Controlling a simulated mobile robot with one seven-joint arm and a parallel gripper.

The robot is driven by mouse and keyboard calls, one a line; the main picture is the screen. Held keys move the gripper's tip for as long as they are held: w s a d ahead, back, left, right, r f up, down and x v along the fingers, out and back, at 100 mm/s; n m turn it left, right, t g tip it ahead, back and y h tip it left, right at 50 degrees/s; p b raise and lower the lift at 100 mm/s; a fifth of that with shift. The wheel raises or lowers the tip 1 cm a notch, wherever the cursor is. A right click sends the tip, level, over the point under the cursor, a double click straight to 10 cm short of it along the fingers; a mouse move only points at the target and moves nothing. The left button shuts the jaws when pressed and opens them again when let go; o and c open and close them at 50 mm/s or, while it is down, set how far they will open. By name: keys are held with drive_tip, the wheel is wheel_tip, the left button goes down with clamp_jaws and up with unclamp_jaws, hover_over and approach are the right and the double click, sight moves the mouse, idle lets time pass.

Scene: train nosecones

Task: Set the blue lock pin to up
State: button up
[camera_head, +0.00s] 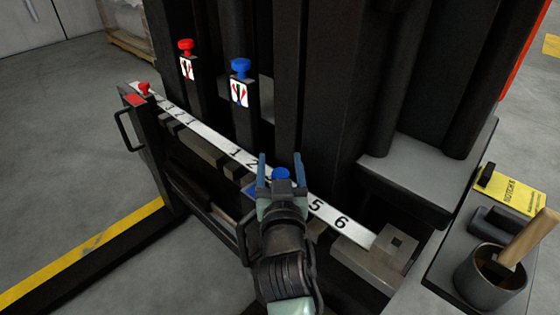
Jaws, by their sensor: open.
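The blue lock pin (281,174) is a small round blue knob at the numbered white scale, in the middle of the view. A bit of blue plate (250,189) shows beside it, to the left of my gripper. My gripper (280,164) is open, with one blue-grey finger on each side of the knob as seen from here. I cannot tell whether either finger touches it. My gripper hides the pin's lower part, so its height is unclear. A larger blue knob (241,67) stands on a black post with a label, farther back.
A red knob (186,46) tops another labelled post. A small red pin (144,89) sits at the scale's left end above a black handle (127,130). Tall dark columns stand behind the scale. At right are a grey cup (489,281) with a wooden-handled tool and a yellow card (509,190).

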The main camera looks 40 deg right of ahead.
clamp_jaws()
idle(1.4)
